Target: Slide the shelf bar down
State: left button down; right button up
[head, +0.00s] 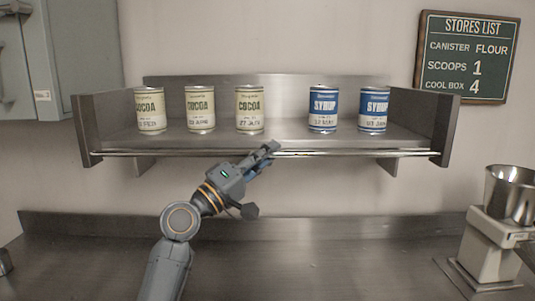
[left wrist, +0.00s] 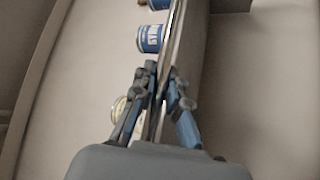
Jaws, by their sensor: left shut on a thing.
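The shelf bar (head: 330,153) is a thin metal rod running along the front of the wall shelf (head: 290,136), near the level of its floor. Its ends meet the shelf's two side panels. My left gripper (head: 268,150) is at the middle of the bar and shut on it. In the left wrist view the bar (left wrist: 178,40) passes between the fingers of the gripper (left wrist: 162,85). The stretch of bar between the fingers is partly hidden. My right gripper is not in view.
On the shelf stand three cocoa cans (head: 200,110) at left and two blue syrup cans (head: 323,109) at right. A scale with a metal bowl (head: 510,195) stands on the counter (head: 330,260) at right. A stores list board (head: 467,57) hangs on the wall. The middle counter is clear.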

pick_arm(q)
jog(key=c, duration=1.3)
grip_release()
jog(key=shift+c, duration=0.2)
jog(key=v, duration=1.2)
jog(key=shift+w+r, duration=0.1)
